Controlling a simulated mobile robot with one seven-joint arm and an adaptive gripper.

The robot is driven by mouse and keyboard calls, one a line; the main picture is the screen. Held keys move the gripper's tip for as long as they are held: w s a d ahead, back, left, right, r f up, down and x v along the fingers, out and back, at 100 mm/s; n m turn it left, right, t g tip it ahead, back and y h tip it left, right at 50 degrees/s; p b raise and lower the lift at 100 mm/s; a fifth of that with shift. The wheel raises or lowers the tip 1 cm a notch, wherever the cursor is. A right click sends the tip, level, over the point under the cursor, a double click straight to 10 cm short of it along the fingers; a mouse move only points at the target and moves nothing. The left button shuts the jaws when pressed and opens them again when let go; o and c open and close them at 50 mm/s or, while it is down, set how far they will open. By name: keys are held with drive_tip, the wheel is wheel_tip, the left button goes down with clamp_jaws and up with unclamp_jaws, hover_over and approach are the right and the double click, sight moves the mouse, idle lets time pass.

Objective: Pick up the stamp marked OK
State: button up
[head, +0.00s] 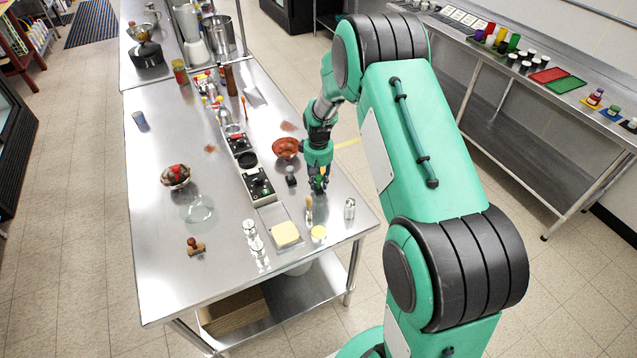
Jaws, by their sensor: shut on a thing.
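My gripper (318,187) points down over the right part of the steel table, near its right edge. It is shut on a small item, mostly hidden between the fingers; I cannot tell its shape or any marking. A small black upright item (291,177), perhaps a stamp, stands just left of my gripper. A brown wooden piece with a knob (196,246), which looks like a stamp, lies at the front left of the table. A slim item with a tan handle (308,208) stands just in front of my gripper. No OK marking is readable in this view.
The steel table (160,285) carries an orange-red bowl (285,148), black-topped units (258,184), a yellow block on a tray (286,233), clear glasses (250,228), a metal shaker (350,208) and a filled bowl (176,176). The table's front left is mostly clear.

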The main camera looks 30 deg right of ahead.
sight(319, 176)
drive_tip(key=shift+r, duration=0.9)
drive_tip(key=shift+s+r, duration=0.25)
drive_tip(key=shift+r, duration=0.7)
drive_tip(key=s+a, duration=0.1)
drive_tip(key=s, duration=0.4)
drive_tip(key=s+a+p, duration=0.1)
drive_tip(key=s, duration=0.4)
drive_tip(key=s+a+r, duration=0.1)
drive_tip(key=s, duration=0.4)
drive_tip(key=shift+a+r, duration=0.1)
drive_tip(key=shift+a, duration=0.15)
drive_tip(key=shift+r, duration=0.15)
